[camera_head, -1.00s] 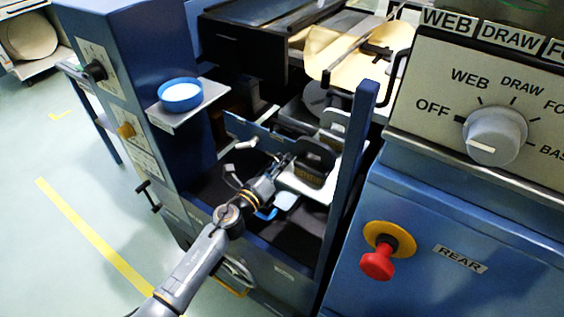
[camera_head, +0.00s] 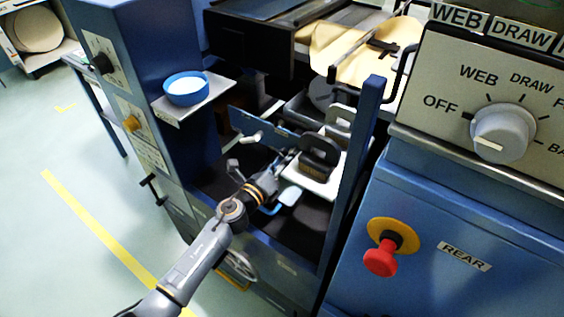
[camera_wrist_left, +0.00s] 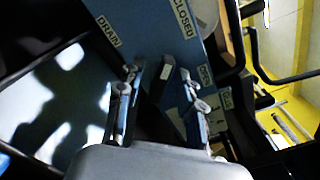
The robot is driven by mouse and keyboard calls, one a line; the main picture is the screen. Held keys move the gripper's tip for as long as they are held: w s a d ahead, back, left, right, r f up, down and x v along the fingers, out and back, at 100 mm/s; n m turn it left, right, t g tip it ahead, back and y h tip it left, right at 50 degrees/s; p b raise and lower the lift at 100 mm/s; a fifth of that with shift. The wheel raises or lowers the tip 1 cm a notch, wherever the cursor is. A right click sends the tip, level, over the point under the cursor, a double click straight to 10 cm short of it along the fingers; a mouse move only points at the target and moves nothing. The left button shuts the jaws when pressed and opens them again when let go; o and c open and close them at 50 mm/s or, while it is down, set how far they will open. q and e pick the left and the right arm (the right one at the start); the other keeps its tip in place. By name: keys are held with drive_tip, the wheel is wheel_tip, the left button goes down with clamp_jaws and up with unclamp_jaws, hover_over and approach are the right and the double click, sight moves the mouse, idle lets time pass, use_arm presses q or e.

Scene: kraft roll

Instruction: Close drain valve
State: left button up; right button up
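The blue drain valve panel (camera_wrist_left: 160,25) fills the top of the left wrist view, with white labels reading DRAIN and CLOSED and a smaller label I cannot read for sure. A pale grey lever end (camera_wrist_left: 167,68) shows in front of the panel, between my fingertips. In the head view the blue panel (camera_head: 272,128) stands inside the open machine bay, with a pale handle (camera_head: 251,138) at its left part. My left gripper (camera_wrist_left: 161,72) is open, fingers apart on either side of the lever end; contact cannot be told. It reaches into the bay in the head view (camera_head: 284,160).
A blue bowl of white material (camera_head: 187,88) sits on a small shelf left of the bay. A blue upright post (camera_head: 355,165) bounds the bay on the right. A red knob (camera_head: 381,260) sticks out on the right cabinet. Dark blocks (camera_head: 319,153) stand inside the bay.

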use_arm(q)
drive_tip(key=v, duration=1.1)
drive_tip(key=shift+s+a+f, duration=0.1)
drive_tip(key=shift+s+a, duration=0.1)
drive_tip(key=shift+s, duration=0.1)
